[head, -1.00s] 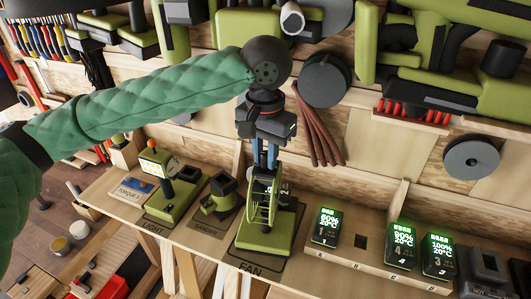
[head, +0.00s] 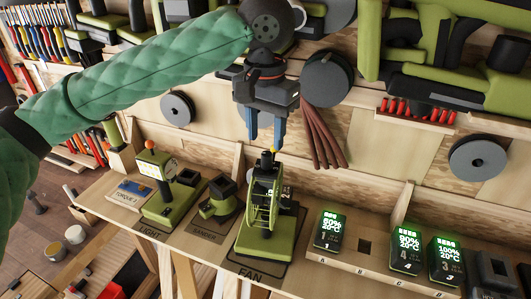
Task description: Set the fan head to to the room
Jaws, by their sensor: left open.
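The green and black fan (head: 262,200) stands upright on its square green base above the FAN label on the bench shelf. Its round caged head shows nearly edge-on, narrow in the picture, with a dark knob and a small yellow tip on top. My left gripper (head: 265,136) hangs pointing down just above the fan's top, its two blue fingers apart with nothing held between them. It looks clear of the fan head. My right gripper is not in view.
Left of the fan stand a sander (head: 219,204) and a work light (head: 160,178). Right of it is a charger rack (head: 350,265) with lit batteries (head: 407,246) and one empty slot. Brown straps (head: 318,136) and green tools hang close behind my gripper.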

